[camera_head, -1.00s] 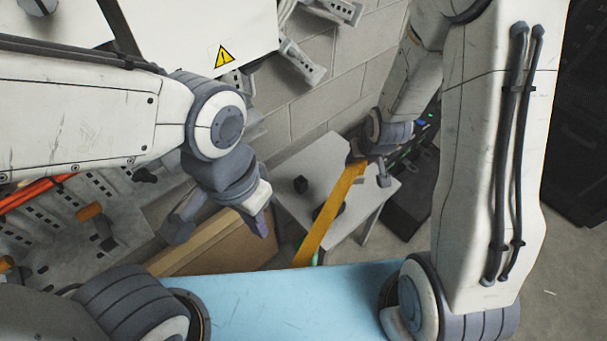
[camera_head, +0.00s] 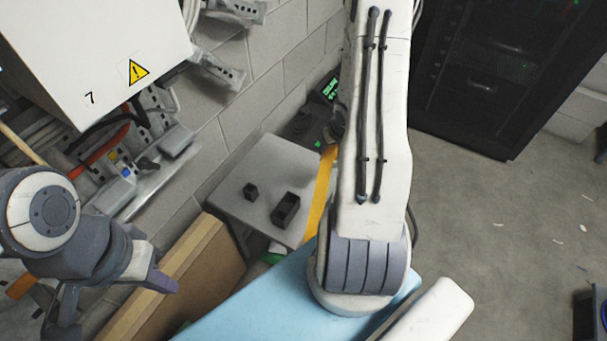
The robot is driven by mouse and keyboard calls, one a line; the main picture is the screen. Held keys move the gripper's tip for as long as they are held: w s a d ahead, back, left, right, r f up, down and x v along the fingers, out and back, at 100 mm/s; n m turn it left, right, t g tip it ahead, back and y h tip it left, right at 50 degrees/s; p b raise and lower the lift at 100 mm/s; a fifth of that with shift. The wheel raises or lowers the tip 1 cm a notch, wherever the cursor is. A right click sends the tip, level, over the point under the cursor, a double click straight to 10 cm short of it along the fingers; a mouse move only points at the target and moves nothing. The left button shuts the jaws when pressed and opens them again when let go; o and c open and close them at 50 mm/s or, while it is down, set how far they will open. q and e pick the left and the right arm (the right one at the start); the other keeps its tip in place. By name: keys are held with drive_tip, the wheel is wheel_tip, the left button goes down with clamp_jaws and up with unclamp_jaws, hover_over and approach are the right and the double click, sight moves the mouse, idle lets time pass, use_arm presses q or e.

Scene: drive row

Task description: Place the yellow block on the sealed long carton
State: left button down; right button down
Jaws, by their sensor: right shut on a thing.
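The yellow block (camera_head: 319,200) is a long, flat orange-yellow bar. It slants across the right side of a small grey table, its right edge partly behind my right arm. My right gripper (camera_head: 336,130) shows only as a dark part at the bar's far end, beside the arm; it is shut on the bar. A long brown carton (camera_head: 212,272) stands at the lower left, left of the bar and apart from it. Its lower end is cut off by the frame. My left gripper (camera_head: 112,290) is open and empty, left of the carton in the picture.
A white cabinet (camera_head: 90,50) with a warning sign hangs at the upper left. A black rack (camera_head: 485,75) stands at the upper right. The grey floor (camera_head: 500,220) is largely clear.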

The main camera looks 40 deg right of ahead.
drive_tip(key=shift+s+d+f, duration=0.3)
drive_tip(key=shift+s+d, duration=0.2)
drive_tip(key=shift+d, duration=0.25)
drive_tip(key=shift+w+d+f, duration=0.1)
drive_tip(key=shift+d+f, duration=0.05)
drive_tip(key=shift+f, duration=0.15)
drive_tip(key=shift+w+a+f+b, duration=0.5)
drive_tip(key=shift+w+a+f, duration=0.1)
drive_tip(key=shift+w+f, duration=1.15)
drive_tip(key=shift+w+a+f+b, duration=0.5)
drive_tip(key=shift+w+a+f, duration=0.1)
drive_tip(key=shift+w+f, duration=1.15)
drive_tip(key=shift+w+a+f+b, duration=0.5)
drive_tip(key=shift+w+a+f, duration=0.1)
drive_tip(key=shift+w+f, duration=1.15)
